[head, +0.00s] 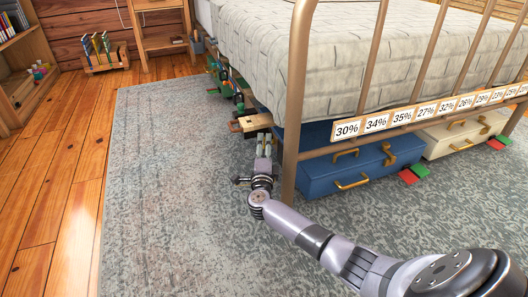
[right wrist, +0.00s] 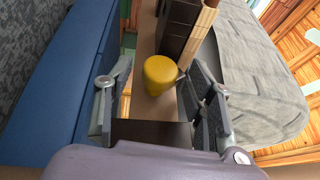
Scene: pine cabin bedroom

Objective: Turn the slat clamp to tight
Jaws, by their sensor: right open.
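A yellow round knob (right wrist: 160,72), which looks like the slat clamp's knob, shows in the right wrist view against a brown board beside a dark block and a pale wooden strip. My right gripper (head: 263,143) is low beside the bed's foot post. Its fingers (right wrist: 160,84) are open on either side of the knob, with gaps visible, so it does not look gripped. In the head view a light wooden piece (head: 250,122) juts out at the bed's side just beyond the gripper; the knob cannot be made out there. My left gripper is not in view.
The metal bed frame (head: 295,110) rises right of my gripper, with percentage labels (head: 376,123) along its rail. A blue drawer box (head: 335,165) and a cream one (head: 455,135) sit under the bed. The rug (head: 160,170) on the left is clear.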

